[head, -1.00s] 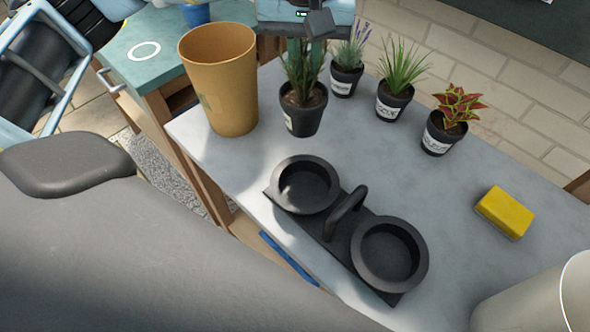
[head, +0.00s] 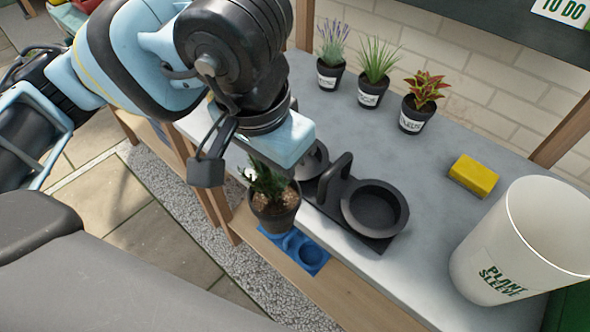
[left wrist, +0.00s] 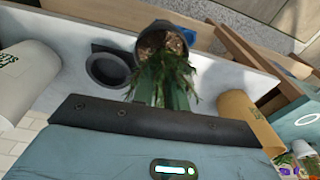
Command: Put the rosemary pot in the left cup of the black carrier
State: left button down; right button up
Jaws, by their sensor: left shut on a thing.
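The rosemary pot (head: 274,216) is a small black pot with soil and green needle foliage. My left gripper (head: 262,166) is shut on the plant above the pot and holds it off the table, by the front edge in the head view. The left wrist view shows the pot (left wrist: 150,32) tilted, with foliage toward the gripper. The black carrier (head: 334,203) lies on the table just right of the pot. Its left cup (head: 316,160) is partly hidden by my gripper; its right cup (head: 375,207) looks empty. My right gripper is not in view.
Three potted plants stand at the back: lavender (head: 331,72), grass (head: 370,93) and a red-leaved one (head: 415,114). A yellow sponge (head: 473,176) and a white plant sleeve (head: 492,250) are at right. An orange-brown container (left wrist: 240,112) shows in the left wrist view. The carrier's arched handle (head: 337,172) stands up.

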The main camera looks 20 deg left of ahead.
pick_arm(q)
jog(key=shift+w, duration=0.35)
jog(key=w+a+f+p, duration=0.1)
jog(key=w+a, duration=0.1)
jog(key=w, duration=1.2)
jog(key=shift+w+f, duration=0.2)
jog(key=shift+w, duration=0.1)
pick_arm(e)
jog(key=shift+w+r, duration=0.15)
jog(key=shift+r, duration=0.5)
pick_arm(q)
jog(key=shift+w, duration=0.1)
jog(key=f, duration=0.2)
jog(key=f+p, duration=0.1)
jog(key=shift+w+a+f, duration=0.1)
jog(key=shift+w+f, duration=0.2)
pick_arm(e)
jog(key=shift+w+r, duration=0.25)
